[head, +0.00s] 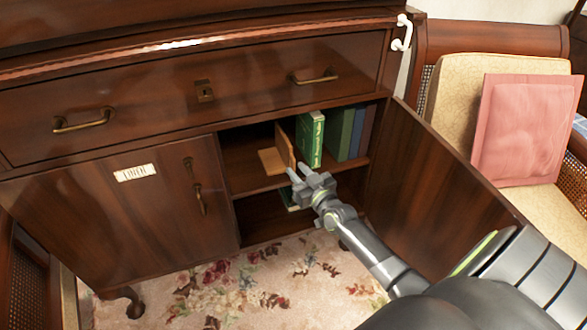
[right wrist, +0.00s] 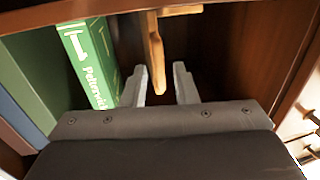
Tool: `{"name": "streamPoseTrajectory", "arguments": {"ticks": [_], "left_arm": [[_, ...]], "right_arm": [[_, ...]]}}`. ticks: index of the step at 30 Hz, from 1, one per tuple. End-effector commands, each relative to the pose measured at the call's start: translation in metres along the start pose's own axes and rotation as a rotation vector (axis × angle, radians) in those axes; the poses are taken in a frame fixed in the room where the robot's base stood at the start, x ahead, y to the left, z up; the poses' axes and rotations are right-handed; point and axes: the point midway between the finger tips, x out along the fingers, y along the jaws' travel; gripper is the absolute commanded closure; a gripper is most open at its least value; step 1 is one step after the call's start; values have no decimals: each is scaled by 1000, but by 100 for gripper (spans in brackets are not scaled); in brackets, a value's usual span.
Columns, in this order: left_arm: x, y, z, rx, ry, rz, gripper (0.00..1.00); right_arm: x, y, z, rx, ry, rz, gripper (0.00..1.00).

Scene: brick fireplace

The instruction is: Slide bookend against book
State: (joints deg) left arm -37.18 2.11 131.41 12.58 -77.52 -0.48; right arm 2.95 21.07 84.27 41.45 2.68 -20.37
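The wooden bookend (head: 286,148), an L shape with an upright panel and a flat foot, stands on the cabinet's upper shelf. Its foot points left, away from the books. The green book (head: 311,138) stands upright to its right, with a gap between them in the head view. In the right wrist view the green book (right wrist: 90,60) is on the left and the bookend (right wrist: 156,55) in the middle. My right gripper (head: 299,170) is open at the shelf front. In the wrist view the bookend's edge shows between its fingers (right wrist: 161,83), with gaps on both sides. My left gripper is out of view.
Several darker books (head: 345,132) stand right of the green book. The open cabinet door (head: 425,190) flanks my right arm. A closed door (head: 120,210) is on the left. A cushioned chair (head: 450,90) stands at right.

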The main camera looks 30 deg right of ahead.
Motion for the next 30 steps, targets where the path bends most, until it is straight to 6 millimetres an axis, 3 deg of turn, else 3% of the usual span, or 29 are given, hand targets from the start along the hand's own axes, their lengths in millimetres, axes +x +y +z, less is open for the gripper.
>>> {"name": "streamPoseTrajectory", "arguments": {"ticks": [6,17,24,30], "left_arm": [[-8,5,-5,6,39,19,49],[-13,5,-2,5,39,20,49],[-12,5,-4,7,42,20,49],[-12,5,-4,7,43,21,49]], "right_arm": [[24,0,1,1,0,0,74],[29,0,0,0,-1,0,74],[29,0,0,1,-1,0,100],[29,-1,0,2,-2,-1,100]]}}
